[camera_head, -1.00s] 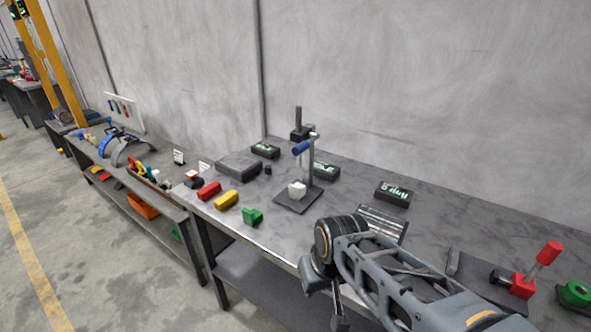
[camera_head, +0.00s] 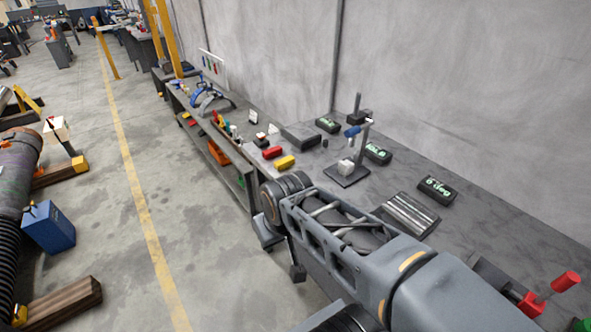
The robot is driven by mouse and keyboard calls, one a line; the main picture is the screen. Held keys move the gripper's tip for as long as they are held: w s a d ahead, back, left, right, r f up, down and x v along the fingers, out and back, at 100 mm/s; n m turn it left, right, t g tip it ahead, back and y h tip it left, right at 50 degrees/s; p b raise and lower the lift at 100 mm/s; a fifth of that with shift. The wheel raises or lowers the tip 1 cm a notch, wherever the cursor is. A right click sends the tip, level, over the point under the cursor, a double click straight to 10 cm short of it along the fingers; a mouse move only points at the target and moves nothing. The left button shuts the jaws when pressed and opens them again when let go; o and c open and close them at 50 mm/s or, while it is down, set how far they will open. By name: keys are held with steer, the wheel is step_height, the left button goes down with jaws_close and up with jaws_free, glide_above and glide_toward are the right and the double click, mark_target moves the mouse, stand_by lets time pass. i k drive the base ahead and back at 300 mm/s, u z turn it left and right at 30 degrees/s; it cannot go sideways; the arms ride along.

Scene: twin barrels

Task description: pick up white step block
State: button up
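The white step block (camera_head: 345,167) is a small pale block on the dark base plate of an upright stand on the workbench. My arm reaches in from the lower right, and its wrist is in front of the bench's near edge. My gripper (camera_head: 283,260) hangs below the wrist, left of and nearer than the white block and apart from it. Its fingers are small and partly hidden, so its opening does not show.
The stand (camera_head: 363,146) rises beside the white block. Red (camera_head: 272,152) and yellow (camera_head: 285,162) blocks lie to its left. Open floor lies left of the bench.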

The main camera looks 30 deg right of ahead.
mark_target(345, 168)
steer(key=u, duration=0.6)
steer(key=i, duration=2.3)
steer(key=z, duration=3.55)
